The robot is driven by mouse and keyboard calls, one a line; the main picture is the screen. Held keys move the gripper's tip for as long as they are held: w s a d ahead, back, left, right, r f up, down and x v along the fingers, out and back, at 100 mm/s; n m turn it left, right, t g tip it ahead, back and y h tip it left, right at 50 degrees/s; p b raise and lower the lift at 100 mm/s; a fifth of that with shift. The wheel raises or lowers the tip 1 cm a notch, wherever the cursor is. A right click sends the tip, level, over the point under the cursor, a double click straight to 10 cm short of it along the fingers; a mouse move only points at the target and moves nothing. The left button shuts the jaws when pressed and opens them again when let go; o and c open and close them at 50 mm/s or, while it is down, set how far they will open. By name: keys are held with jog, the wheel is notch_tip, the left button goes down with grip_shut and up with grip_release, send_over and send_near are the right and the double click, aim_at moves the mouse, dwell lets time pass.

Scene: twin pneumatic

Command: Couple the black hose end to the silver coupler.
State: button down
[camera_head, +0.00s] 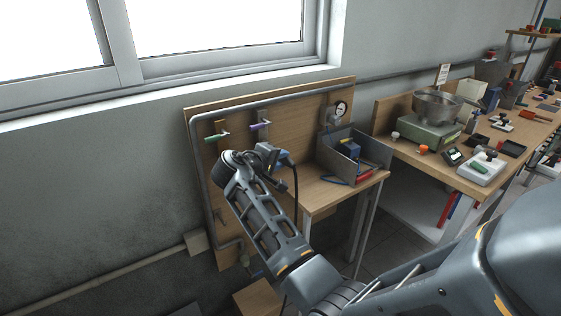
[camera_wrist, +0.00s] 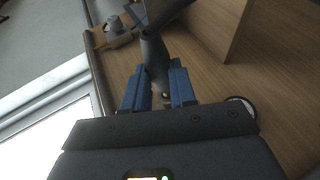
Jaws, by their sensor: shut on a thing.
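My gripper (camera_head: 285,158) is in front of the wooden wall panel, just left of the small bench. In the wrist view its two blue fingers (camera_wrist: 159,88) are shut on a dark grey cylindrical piece, which I take to be the black hose end (camera_wrist: 154,58). A black hose (camera_head: 296,197) hangs from near the gripper past the bench's left edge. I cannot make out the silver coupler for certain; my arm hides part of the panel. Whether the held end touches anything ahead is not clear.
The panel (camera_head: 300,103) carries a green-handled valve (camera_head: 215,137), a purple-handled valve (camera_head: 260,126) and a pressure gauge (camera_head: 341,108). A grey open bin (camera_head: 368,152) stands on the small bench (camera_head: 325,193). A cluttered workbench (camera_head: 480,185) stands to the right.

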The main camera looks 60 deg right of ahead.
jog(key=shift+w+d+b, duration=0.45)
jog(key=shift+w+d, duration=0.1)
jog(key=shift+w, duration=0.35)
jog(key=c, duration=0.8)
grip_release()
jog(key=shift+c, duration=0.2)
jog(key=b+v, duration=0.1)
jog(key=v, duration=0.6)
jog(key=shift+a, duration=0.4)
jog(key=shift+r, duration=0.1)
